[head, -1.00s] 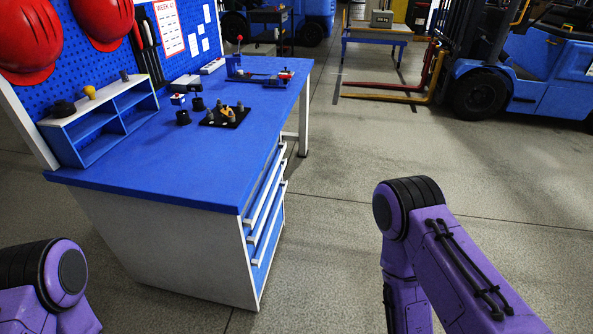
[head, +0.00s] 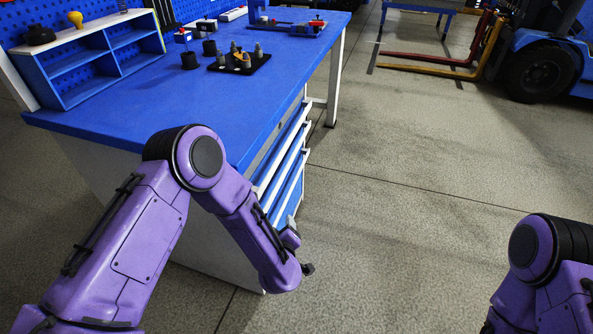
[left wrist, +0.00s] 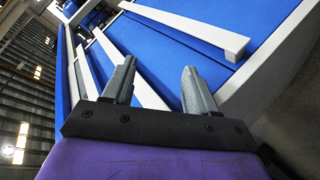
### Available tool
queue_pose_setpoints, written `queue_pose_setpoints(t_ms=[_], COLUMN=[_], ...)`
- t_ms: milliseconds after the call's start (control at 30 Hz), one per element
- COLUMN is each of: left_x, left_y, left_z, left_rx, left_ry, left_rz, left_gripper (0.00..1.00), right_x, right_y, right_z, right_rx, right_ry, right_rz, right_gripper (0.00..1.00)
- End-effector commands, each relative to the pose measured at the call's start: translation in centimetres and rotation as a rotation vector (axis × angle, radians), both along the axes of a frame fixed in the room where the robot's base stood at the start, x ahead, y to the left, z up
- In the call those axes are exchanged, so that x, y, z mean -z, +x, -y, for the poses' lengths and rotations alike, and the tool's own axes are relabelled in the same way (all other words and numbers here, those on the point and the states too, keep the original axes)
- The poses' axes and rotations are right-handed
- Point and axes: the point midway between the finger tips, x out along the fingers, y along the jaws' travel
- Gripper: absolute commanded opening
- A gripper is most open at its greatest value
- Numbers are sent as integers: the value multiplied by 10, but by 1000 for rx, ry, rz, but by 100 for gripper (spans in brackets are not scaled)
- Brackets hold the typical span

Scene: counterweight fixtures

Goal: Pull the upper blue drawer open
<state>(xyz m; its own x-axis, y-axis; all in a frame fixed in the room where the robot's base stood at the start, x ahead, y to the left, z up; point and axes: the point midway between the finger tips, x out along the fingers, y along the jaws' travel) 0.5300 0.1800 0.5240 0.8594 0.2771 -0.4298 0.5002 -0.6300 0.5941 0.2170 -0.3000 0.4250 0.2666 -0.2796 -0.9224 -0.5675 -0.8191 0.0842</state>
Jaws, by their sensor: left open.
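The bench's drawer stack has blue fronts with long white handles. The upper blue drawer (head: 284,141) is at the top of the stack in the head view and looks shut. My left gripper (head: 307,268) is low in front of the near end of the drawers, partly hidden by its own wrist. In the left wrist view my left gripper (left wrist: 160,86) is open and empty, its fingers pointing at the blue fronts. One white handle (left wrist: 130,62) runs behind and between the fingers; another white handle (left wrist: 190,27) lies to the upper right. I cannot tell whether a finger touches one. My right gripper is out of view.
The blue bench top (head: 130,105) holds a small shelf (head: 95,62), a black tray with small parts (head: 240,62) and black cylinders. Grey floor (head: 400,200) to the right of the drawers is clear. A forklift (head: 540,60) stands at the far right.

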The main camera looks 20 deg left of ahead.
Motion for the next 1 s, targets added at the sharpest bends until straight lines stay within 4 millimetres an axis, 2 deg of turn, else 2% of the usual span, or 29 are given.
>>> queue_pose_setpoints(t_ms=[33,100,133,200,300,400,500,667,800,1000], left_x=[20,-6,-18,-46,-81,-106,-118,-121,-119,-121], left_y=[44,89,105,130,148,154,157,174,197,224], left_z=[17,32,36,40,38,34,30,12,-11,-35], left_rx=[-64,-171,-219,-330,-464,-554,-595,-605,-605,-600], left_ry=[-60,-153,-193,-290,-408,-486,-520,-524,-523,-522], left_rz=[148,333,404,545,687,764,793,798,797,796], left_gripper=[57,57,57,57,57,57,57,57,57,57], right_x=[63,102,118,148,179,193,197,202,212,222], right_y=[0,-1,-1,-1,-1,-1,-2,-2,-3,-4], right_z=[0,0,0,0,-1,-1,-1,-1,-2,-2], right_rx=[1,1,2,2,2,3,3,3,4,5], right_ry=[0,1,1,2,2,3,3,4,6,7], right_rz=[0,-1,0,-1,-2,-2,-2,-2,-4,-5], right_gripper=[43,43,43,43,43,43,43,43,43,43])
